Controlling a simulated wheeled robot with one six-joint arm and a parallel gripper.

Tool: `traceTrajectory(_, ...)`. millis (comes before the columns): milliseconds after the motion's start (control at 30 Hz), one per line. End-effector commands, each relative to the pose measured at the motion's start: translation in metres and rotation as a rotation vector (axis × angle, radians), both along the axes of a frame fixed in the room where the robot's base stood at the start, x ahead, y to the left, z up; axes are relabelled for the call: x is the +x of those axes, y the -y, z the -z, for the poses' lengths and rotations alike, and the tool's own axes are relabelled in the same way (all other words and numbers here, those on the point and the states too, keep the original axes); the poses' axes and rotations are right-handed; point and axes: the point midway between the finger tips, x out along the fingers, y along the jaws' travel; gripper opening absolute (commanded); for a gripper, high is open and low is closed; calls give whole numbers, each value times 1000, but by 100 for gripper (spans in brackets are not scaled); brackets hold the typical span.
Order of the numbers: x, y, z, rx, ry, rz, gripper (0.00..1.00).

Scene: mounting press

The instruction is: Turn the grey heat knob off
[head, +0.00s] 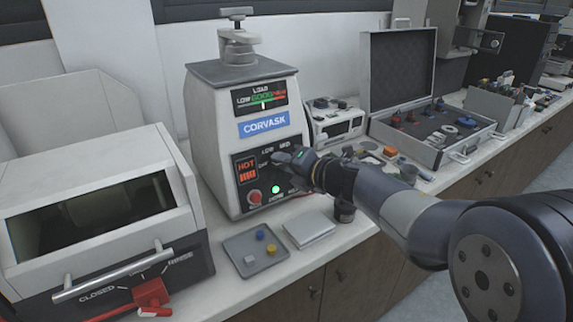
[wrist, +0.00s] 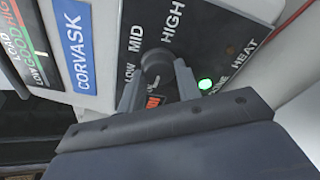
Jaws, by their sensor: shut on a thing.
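The heat knob (wrist: 157,64), dark grey and round, is on the front panel of the white CORVASK press (head: 217,130). In the wrist view it sits between the two fingers of my gripper (wrist: 158,84), which is shut on it. LOW, MID and HIGH are printed around the knob; its pointer mark cannot be made out. In the head view my gripper (head: 286,158) reaches the panel from the right and hides most of the knob. The HOT display (head: 246,168) is lit orange-red, and a green lamp (head: 275,189) is lit below.
A red button (head: 255,196) is on the panel. A grey tray (head: 238,245) with small coloured pieces and a pale flat block (head: 308,230) lie before the press. A white machine with a window (head: 95,210) stands left. An open case (head: 440,140) stands right.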

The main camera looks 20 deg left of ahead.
Motion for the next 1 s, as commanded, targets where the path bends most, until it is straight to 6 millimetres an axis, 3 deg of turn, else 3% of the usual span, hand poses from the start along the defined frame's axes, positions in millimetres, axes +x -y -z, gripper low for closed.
traceTrajectory(467, 0, 0, 2, -12, 9, -3, 9)
traceTrajectory(500, 0, 0, 2, -12, 9, -3, 33)
traceTrajectory(767, 0, 0, 1, -11, 10, -3, 54)
traceTrajectory(1000, -1, 1, 0, -9, 10, -2, 54)
